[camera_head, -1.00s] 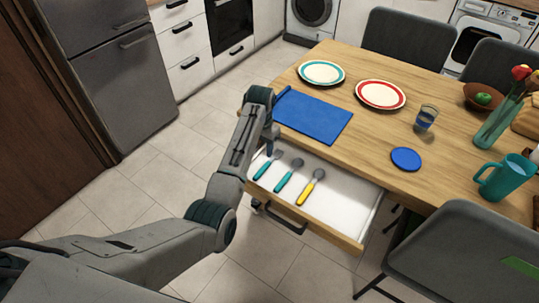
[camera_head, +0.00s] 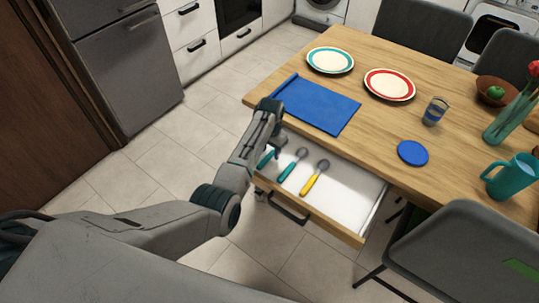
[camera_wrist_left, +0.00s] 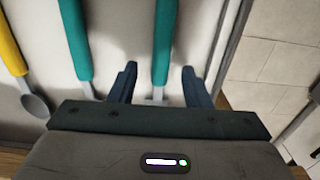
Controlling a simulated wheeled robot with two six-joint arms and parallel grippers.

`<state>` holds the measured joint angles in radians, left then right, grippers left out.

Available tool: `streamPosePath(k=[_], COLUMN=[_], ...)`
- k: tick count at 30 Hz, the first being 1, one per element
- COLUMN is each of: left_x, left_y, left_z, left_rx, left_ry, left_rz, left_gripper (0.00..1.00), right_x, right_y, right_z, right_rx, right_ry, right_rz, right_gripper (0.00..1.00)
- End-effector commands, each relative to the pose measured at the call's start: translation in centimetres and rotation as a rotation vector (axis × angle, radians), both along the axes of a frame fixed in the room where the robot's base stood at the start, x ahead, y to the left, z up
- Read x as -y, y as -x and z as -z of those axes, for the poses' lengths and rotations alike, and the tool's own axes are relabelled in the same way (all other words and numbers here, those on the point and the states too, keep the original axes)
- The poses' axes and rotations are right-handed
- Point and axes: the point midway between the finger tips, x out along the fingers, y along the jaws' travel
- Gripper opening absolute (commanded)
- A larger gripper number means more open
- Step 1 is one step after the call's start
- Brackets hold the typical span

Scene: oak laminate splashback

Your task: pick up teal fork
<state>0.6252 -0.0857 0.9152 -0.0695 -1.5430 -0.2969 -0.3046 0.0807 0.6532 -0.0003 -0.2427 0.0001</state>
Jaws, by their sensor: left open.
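The teal fork (camera_head: 265,159) lies in the open drawer, at the left of the row of cutlery, partly hidden by my left gripper (camera_head: 277,149). In the left wrist view the fork's teal handle (camera_wrist_left: 165,38) runs between the two fingers of my open left gripper (camera_wrist_left: 160,70). A gap shows on both sides of it, and its grey head is mostly hidden by the gripper body. My right gripper is not in view.
A teal-handled spoon (camera_head: 291,167) and a yellow-handled spoon (camera_head: 313,179) lie beside the fork in the white drawer (camera_head: 345,195). The drawer's right part is empty.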

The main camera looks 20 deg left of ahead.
Motion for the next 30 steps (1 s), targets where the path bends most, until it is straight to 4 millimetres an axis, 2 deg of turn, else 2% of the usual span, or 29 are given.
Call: streamPosePath(k=[3,10,15,17,30], left_x=[-0.02,-0.01,-0.01,-0.01,-0.08], left_y=[-0.02,-0.03,-0.03,-0.03,-0.05], left_z=[0.81,0.87,0.86,0.86,0.29], left_rx=[0.000,0.001,0.001,0.001,0.001], left_ry=[0.000,0.000,0.000,0.000,0.000], left_rz=[0.000,0.000,0.000,0.000,-0.001], left_gripper=[0.44,0.42,0.08,0.00,0.00], right_x=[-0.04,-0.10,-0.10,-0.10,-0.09], right_y=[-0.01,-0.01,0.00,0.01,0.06], right_z=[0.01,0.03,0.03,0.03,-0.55], right_rx=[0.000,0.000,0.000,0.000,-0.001], right_ry=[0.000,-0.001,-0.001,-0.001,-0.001], right_rz=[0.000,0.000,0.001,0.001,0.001], right_gripper=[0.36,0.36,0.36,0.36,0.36])
